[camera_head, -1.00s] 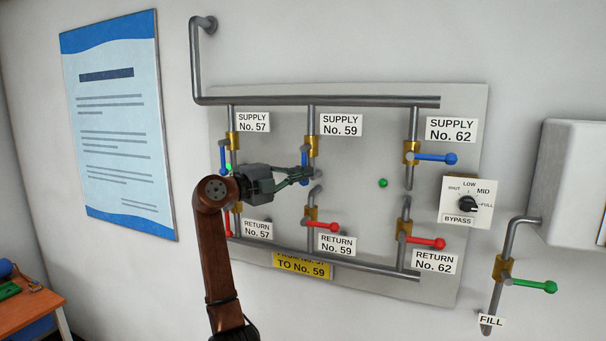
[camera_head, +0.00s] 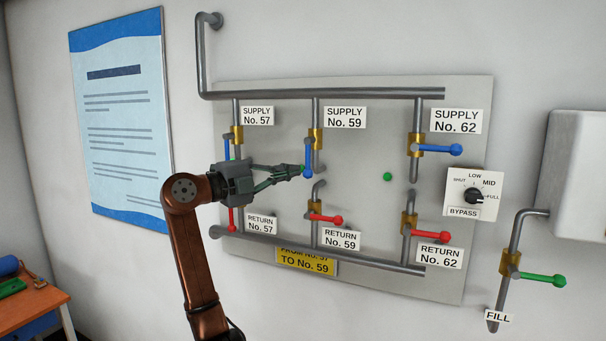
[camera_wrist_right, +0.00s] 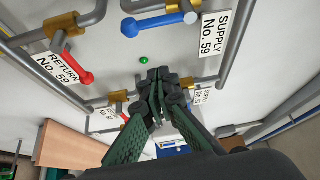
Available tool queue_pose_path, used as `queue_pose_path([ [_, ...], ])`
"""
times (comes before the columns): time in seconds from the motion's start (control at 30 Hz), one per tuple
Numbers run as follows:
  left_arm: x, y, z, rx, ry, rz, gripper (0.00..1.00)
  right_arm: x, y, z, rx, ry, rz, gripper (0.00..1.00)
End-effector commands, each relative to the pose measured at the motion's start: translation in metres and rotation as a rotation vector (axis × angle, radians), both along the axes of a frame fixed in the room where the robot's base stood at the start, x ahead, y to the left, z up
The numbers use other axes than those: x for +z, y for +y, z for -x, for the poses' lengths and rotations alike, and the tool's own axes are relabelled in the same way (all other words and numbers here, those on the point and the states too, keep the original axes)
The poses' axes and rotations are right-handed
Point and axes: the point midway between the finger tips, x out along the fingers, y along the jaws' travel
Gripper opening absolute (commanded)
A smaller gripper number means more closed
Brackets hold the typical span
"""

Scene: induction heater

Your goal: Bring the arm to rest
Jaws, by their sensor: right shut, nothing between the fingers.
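My right gripper (camera_head: 303,171) is in front of the valve panel (camera_head: 450,277). In the head view its tips overlap the lower end of the blue Supply No. 59 handle (camera_head: 309,157), which hangs down; touching or apart I cannot tell. In the right wrist view the fingers (camera_wrist_right: 160,75) are together with nothing between them, and the Supply No. 59 handle (camera_wrist_right: 158,22) shows clear beyond the tips. My right arm partly covers the No. 57 valves; the red Return No. 57 handle (camera_head: 231,220) points down. My left gripper is not in view.
The blue Supply No. 62 handle (camera_head: 442,150) and the red Return No. 59 (camera_head: 325,218) and No. 62 (camera_head: 430,235) handles stick out rightward. A bypass dial (camera_head: 473,196), a green fill handle (camera_head: 540,279) and a white box (camera_head: 585,175) are right. A table (camera_head: 35,306) stands lower left.

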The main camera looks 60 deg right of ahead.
Motion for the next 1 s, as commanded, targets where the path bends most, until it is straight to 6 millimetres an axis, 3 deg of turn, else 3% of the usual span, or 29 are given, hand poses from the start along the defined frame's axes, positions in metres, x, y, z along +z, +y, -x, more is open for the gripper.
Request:
queue_pose_path([
  [0.27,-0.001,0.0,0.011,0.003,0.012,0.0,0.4,0.0,0.005,-0.002,-0.002,0.001,0.0,0.0],
  [0.77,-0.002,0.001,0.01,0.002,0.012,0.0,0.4,-0.002,0.003,-0.004,0.001,0.012,-0.001,0.0],
  [0.87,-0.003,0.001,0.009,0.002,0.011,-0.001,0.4,-0.012,0.0,-0.026,0.031,0.082,-0.006,0.0],
  [1.0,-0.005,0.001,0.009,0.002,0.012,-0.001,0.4,-0.051,-0.011,-0.093,0.127,0.31,-0.023,0.0],
])
